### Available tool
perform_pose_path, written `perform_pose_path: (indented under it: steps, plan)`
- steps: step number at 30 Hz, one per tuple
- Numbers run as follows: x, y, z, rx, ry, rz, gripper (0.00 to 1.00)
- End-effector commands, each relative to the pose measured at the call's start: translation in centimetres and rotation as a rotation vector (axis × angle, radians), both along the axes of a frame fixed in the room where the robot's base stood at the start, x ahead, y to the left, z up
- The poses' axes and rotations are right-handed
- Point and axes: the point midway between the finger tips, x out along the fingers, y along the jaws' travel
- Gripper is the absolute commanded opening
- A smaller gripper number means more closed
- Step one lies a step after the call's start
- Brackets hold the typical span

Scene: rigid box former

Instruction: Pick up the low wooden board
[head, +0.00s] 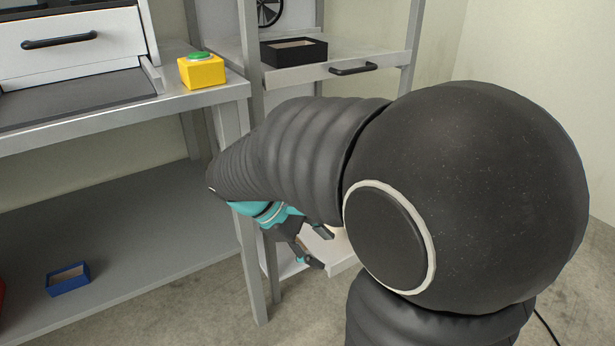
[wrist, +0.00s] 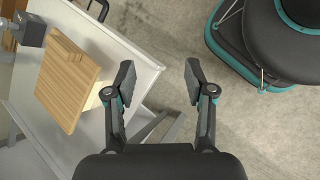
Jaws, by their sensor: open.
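The wooden board (wrist: 68,80) is a light-brown, striped slab in the left of the wrist view. It lies over a pale low shelf (wrist: 140,70), near the shelf's edge, with a cream-coloured piece showing under its right side. My gripper (wrist: 160,82) is open and empty, to the right of the board and apart from it. In the head view my gripper (head: 318,248) points down beside the rack's lower shelf (head: 342,257). My arm hides most of that shelf, and I cannot make out the board there.
A dark grey block (wrist: 32,30) stands by the board's upper left corner. A metal rack leg (head: 250,230) is close to my gripper. A yellow box with a green button (head: 202,72), a black tray (head: 293,50) and a blue box (head: 68,279) are farther off.

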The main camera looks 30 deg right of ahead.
Motion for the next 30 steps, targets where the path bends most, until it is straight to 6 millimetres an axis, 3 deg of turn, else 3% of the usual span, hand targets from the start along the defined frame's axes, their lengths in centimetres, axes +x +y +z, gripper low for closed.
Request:
perform_pose_path:
  steps: [9, 18, 25, 30]
  plan:
    - [6.2, -2.3, -1.0, -0.303, 0.413, 0.182, 0.54]
    - [11.8, -2.2, -2.6, -0.551, 0.703, 0.303, 0.54]
    - [13.3, -2.0, -3.2, -0.624, 0.778, 0.332, 0.54]
    - [12.7, -4.0, -3.2, -0.628, 0.785, 0.332, 0.54]
